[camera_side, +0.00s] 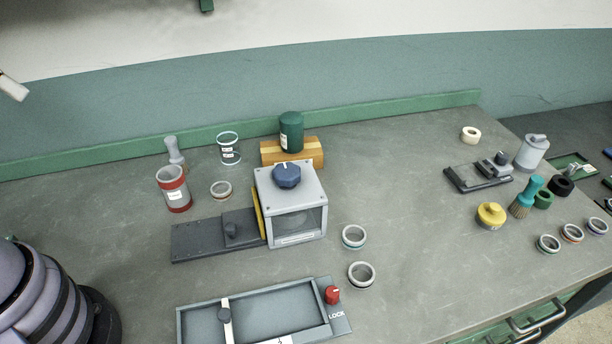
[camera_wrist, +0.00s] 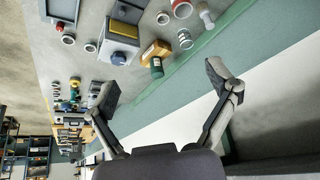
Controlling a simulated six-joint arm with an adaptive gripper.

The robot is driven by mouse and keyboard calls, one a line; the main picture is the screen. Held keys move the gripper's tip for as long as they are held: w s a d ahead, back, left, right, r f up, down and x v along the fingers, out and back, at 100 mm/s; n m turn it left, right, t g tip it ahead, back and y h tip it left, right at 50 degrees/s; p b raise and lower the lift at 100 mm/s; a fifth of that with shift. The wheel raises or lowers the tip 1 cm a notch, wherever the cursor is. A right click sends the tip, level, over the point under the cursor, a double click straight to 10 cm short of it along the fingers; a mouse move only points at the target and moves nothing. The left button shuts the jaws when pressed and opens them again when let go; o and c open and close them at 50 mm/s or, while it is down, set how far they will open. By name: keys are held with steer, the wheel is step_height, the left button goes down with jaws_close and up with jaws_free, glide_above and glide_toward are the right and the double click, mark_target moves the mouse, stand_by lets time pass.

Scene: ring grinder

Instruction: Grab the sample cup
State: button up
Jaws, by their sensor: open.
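Two cups could be the sample cup, and I cannot tell which. One is a clear cup with a white label (camera_side: 229,150), standing upright at the back of the bench. The other is a grey cup with red bands and a label (camera_side: 173,190), upright to its front left. In the wrist view the clear cup (camera_wrist: 185,39) and the red-banded cup (camera_wrist: 181,8) lie beyond my fingertips, near the top. My gripper (camera_wrist: 161,88) is open and empty, its fingers wide apart and away from both cups. In the side view, the gripper is not clearly visible.
A grey grinder box with a blue knob (camera_side: 290,204) stands mid-bench. A pestle (camera_side: 175,154) and ring (camera_side: 221,190) are close to the cups.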

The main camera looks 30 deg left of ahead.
steer(key=w+a+f+m+g+y, duration=0.1)
steer(key=w+a+f+m+y, duration=0.25)
steer(key=w, duration=0.45)
steer(key=w+a+f+m+g+y, duration=0.1)
steer(key=w+a+f+m+y, duration=0.15)
steer(key=w+m, duration=0.4)
steer(key=w+a+f+m+g+y, duration=0.1)
steer(key=w+a+f+m+y, duration=0.15)
steer(key=w, duration=0.75)
steer(key=w+d+f+m+t+y, duration=0.1)
steer(key=w+d+f+m+t, duration=0.15)
steer(key=w+f+m, duration=0.55)
steer(key=w+d+f+m+t+y, duration=0.2)
steer(key=w+d+f+m, duration=0.15)
steer(key=w+f, duration=0.45)
glide_toward(225, 137)
steer(key=w+a, duration=0.1)
steer(key=a, duration=0.1)
steer(key=shift+f+m+t, duration=0.2)
steer(key=shift+m+t, duration=0.05)
steer(key=shift+m, duration=0.05)
steer(key=x, duration=0.5)
steer(key=shift+f, duration=0.35)
steer(key=shift+c, duration=0.3)
